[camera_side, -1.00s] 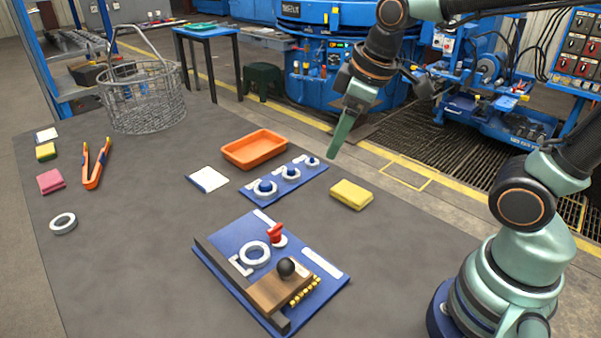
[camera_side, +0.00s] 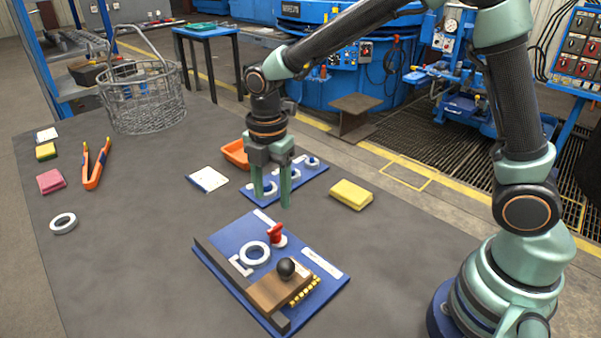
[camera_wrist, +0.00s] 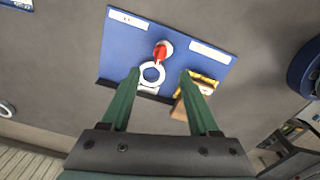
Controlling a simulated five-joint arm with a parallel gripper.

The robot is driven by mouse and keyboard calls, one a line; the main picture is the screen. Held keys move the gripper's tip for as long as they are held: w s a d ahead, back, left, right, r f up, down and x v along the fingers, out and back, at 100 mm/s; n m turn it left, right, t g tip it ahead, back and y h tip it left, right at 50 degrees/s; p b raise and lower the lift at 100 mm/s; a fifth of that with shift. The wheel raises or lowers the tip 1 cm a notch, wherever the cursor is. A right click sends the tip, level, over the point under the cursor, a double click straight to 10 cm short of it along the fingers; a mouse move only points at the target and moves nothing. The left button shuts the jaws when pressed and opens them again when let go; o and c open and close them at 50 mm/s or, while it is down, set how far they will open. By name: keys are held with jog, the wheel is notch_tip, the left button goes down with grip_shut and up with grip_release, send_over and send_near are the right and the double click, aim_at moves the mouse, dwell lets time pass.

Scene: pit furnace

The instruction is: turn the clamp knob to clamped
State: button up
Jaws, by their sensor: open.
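A red knob (camera_side: 276,234) stands on a white round base on the blue board (camera_side: 222,232); I take it for the clamp knob. It also shows in the wrist view (camera_wrist: 160,52). A white ring (camera_side: 254,254) lies just beside it, and a wooden block (camera_side: 268,297) with a black ball (camera_side: 286,267) sits near the front. My gripper (camera_side: 272,199) points down, open and empty, above and behind the red knob in the side view. In the wrist view its fingertips (camera_wrist: 160,74) frame the white ring, with the red knob beyond them. The small labels are unreadable.
Behind my gripper lies a blue strip with several knobs (camera_side: 312,163), partly hidden, and an orange tray (camera_side: 233,150). A yellow sponge (camera_side: 350,194) lies to the right. Tongs (camera_side: 95,168) and a wire basket (camera_side: 142,98) are at left.

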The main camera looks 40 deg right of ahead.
aim_at(274, 227)
notch_tip(274, 227, down, 10)
dwell(0.4)
grip_shut()
